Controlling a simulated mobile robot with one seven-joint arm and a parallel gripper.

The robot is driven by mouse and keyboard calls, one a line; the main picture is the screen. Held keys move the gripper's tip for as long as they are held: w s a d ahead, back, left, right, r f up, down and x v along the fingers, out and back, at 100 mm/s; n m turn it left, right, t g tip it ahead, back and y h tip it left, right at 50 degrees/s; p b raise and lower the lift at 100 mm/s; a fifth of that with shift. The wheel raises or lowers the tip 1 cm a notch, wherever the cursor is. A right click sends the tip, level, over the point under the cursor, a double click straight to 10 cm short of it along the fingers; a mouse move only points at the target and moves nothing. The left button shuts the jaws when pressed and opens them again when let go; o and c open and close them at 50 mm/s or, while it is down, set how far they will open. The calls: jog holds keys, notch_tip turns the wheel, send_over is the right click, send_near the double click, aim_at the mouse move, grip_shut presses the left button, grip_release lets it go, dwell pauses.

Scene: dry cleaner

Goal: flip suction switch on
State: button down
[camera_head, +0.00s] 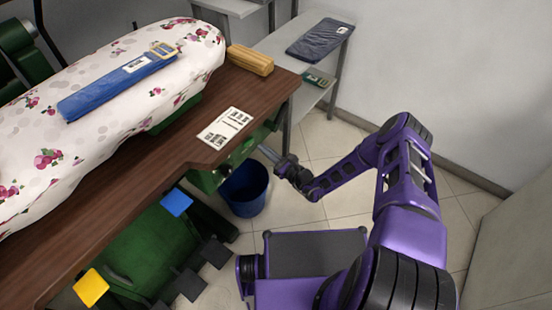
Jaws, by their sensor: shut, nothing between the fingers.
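My gripper (266,152) is at the end of my purple arm, shut and empty. Its fingertips point left at the green machine body (240,150), just below the right end of the brown board (130,150). I cannot tell whether the fingertips touch the machine. The suction switch cannot be made out; the board edge and my gripper may hide it. A white card (226,128) with dark printed blocks lies on the board's right end, above that spot.
A blue bucket (245,190) stands on the floor below my gripper. A blue pedal (176,202), a yellow pedal (91,288) and dark pedals are at lower left. A floral padded board (100,90) bears a blue folded item. A grey shelf (275,45) stands behind.

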jog(key=shift+x, duration=1.25)
jog(key=shift+w+f, duration=0.1)
jog(key=shift+w+a+r+n+g+y+b, duration=0.15)
jog(key=shift+w+n+g+y+b, duration=0.25)
jog(key=shift+b, duration=0.5)
jog(key=shift+w+a+r+n+g+y+b, duration=0.15)
jog(key=shift+w+n+g+y+b, duration=0.25)
jog(key=shift+b, duration=0.5)
jog(key=shift+w+d, duration=0.1)
jog(key=shift+s+d+f, duration=0.2)
jog(key=shift+d, duration=0.4)
jog(key=w+d+v, duration=0.1)
jog(key=w+v, duration=0.1)
jog(key=v, duration=1.1)
jog(key=shift+s+d, duration=0.2)
jog(key=shift+d, duration=0.3)
